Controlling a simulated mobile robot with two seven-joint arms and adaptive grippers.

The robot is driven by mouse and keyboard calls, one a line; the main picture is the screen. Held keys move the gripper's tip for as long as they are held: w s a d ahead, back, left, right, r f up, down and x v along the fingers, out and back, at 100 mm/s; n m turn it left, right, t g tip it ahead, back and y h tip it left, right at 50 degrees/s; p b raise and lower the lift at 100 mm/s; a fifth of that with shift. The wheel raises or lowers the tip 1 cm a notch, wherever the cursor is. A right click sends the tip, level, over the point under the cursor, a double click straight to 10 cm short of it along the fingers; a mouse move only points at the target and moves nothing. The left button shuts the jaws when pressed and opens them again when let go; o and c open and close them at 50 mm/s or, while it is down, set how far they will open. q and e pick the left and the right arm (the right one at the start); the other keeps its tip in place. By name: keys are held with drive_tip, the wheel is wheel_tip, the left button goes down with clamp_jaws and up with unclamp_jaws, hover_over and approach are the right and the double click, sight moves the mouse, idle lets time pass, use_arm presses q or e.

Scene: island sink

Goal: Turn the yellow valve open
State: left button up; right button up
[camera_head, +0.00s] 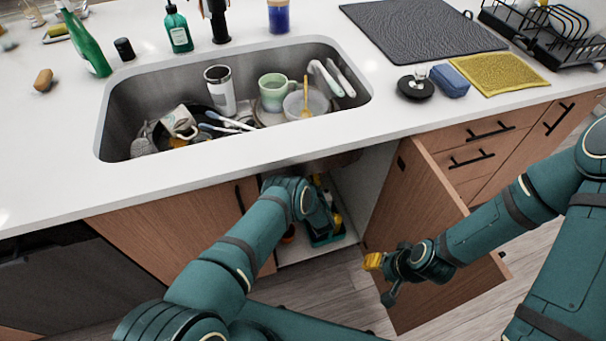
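My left arm reaches into the open cabinet under the sink. My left gripper (328,222) is inside it, dark and partly hidden by my own wrist, so its finger opening cannot be made out. Small yellow parts (320,182) show beside it in the cabinet; I cannot tell whether one is the yellow valve or whether the gripper touches it. My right gripper (380,279) is outside, in front of the open door. Its fingers are spread apart, one with a yellow tip, and nothing shows between them.
The open cabinet door (415,225) stands to the right of the opening, close to my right gripper. The counter edge and the sink (135,105), holding dishes, lie above my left arm. A reddish item (288,234) sits low in the cabinet. Wooden floor (345,293) shows below.

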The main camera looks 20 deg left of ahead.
use_arm(q)
drive_tip(key=v, duration=1)
drive_tip(key=shift+s+d, duration=0.15)
drive_tip(key=shift+s, duration=0.05)
